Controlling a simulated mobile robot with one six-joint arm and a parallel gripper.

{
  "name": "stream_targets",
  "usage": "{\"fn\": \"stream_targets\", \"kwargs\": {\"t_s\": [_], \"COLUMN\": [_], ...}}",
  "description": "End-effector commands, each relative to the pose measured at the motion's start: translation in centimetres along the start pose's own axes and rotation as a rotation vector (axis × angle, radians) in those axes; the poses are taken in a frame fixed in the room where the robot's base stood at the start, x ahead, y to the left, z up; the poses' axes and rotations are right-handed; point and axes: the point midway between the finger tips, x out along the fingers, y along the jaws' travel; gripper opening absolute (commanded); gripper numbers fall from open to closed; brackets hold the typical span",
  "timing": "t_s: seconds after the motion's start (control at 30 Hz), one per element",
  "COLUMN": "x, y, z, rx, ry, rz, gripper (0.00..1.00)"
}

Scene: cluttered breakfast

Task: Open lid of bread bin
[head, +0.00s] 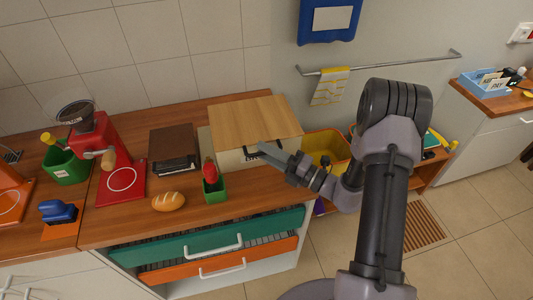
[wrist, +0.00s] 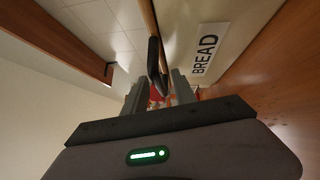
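The bread bin has a flat wooden lid (head: 253,117), which lies closed on top, and a cream front (head: 228,160). In the wrist view the front carries a white label (wrist: 209,48) reading BREAD. A black handle (wrist: 154,58) stands out from the bin near the lid's edge. My gripper (head: 264,148) is at the bin's front, close to the handle. In the wrist view my gripper (wrist: 158,85) has its fingers apart, with the handle reaching into the gap between them. I cannot tell whether a finger touches the handle.
A green pot with a red cactus-like thing (head: 210,172) and a bread loaf (head: 168,201) stand left of my gripper. A dark brown box (head: 174,148) and a red coffee machine (head: 118,165) are farther left. A yellow crate (head: 327,147) is right of the bin.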

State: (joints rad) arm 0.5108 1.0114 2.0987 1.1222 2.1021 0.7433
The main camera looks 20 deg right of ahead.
Motion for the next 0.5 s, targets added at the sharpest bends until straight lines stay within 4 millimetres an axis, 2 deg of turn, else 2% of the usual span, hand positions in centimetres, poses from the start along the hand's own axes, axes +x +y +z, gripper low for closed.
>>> {"fn": "stream_targets", "kwargs": {"t_s": [0.2, 0.37, 0.5], "x": [0.02, 0.0, -0.01], "y": [0.03, 0.02, 0.02], "z": [0.01, 0.01, 0.0], "rx": [0.0, 0.0, 0.0], "ry": [0.0, 0.0, 0.0], "rz": [0.0, 0.0, 0.0], "gripper": [0.31, 0.0, 0.0]}}
